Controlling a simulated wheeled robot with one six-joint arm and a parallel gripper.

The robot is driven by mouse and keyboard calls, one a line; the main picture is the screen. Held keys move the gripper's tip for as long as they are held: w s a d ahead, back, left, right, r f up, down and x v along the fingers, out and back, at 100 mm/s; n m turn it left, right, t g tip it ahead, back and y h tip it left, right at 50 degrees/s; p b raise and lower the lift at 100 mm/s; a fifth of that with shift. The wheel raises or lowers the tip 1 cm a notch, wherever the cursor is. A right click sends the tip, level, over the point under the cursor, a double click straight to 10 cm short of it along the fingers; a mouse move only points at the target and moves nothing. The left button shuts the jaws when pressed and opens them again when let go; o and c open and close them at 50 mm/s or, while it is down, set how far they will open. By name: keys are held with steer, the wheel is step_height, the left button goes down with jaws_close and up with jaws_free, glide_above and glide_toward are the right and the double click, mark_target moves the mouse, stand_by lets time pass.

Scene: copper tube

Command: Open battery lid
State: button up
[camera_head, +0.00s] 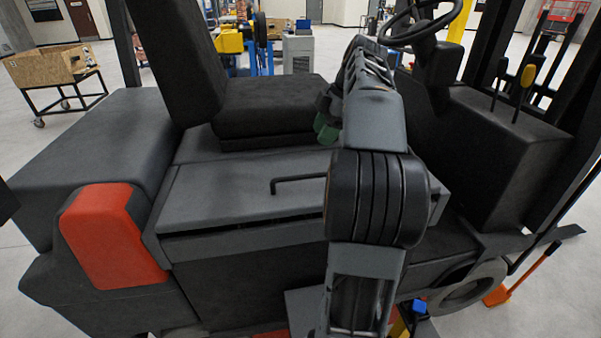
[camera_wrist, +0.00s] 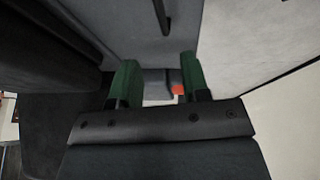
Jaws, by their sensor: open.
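The battery lid (camera_head: 215,200) is a grey panel on the side of a dark forklift, beside the seat. It lies flat, with a thin dark gap along its front edge. Its black bar handle (camera_head: 298,180) stands on top near the middle. In the wrist view the handle (camera_wrist: 162,14) shows at the top edge, on the grey lid (camera_wrist: 125,25). My gripper (camera_head: 326,122) has green fingertips and is above the lid's right part, partly hidden by my arm. In the wrist view my gripper (camera_wrist: 158,82) is open and empty, apart from the handle.
The black seat (camera_head: 265,105) rises behind the lid. The steering wheel (camera_head: 420,22) and dark front console (camera_head: 490,140) stand to the right. A red-orange rear corner cover (camera_head: 110,235) is at the left. A wooden box on a cart (camera_head: 50,70) stands far off.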

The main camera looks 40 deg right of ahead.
mark_target(301, 176)
steer(key=x, duration=1.3)
steer(key=shift+w+f, duration=0.1)
steer(key=shift+f, duration=0.2)
jaws_close()
steer(key=shift+a, duration=0.1)
